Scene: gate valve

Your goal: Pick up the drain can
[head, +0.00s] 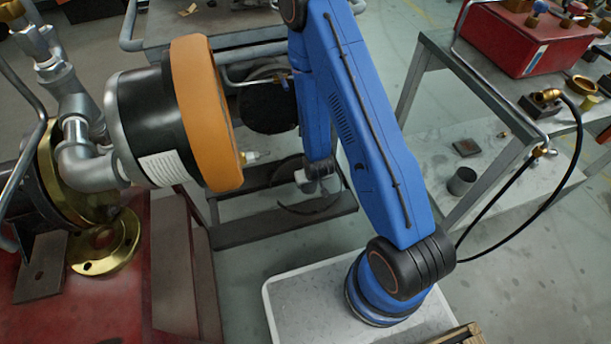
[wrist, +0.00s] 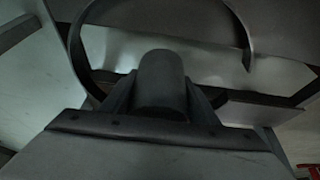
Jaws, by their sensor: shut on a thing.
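My gripper (head: 318,170) reaches down beside the low dark frame behind the orange-rimmed drum and is mostly hidden by my arm. In the wrist view my gripper (wrist: 160,100) is shut on a dark grey cylinder (wrist: 162,75), with a finger on each side. I cannot tell whether this cylinder is the drain can or part of it. A dark curved band rings the background behind it. In the head view a small dark open-topped can (head: 462,181) stands on the lower shelf at right, apart from my gripper.
The orange-rimmed drum (head: 205,112) and grey pipes (head: 90,160) fill the left. A low dark frame (head: 240,235) lies below my gripper. A bench at right bears a red box (head: 520,45) and a black hose (head: 565,185). Floor (head: 235,275) shows between.

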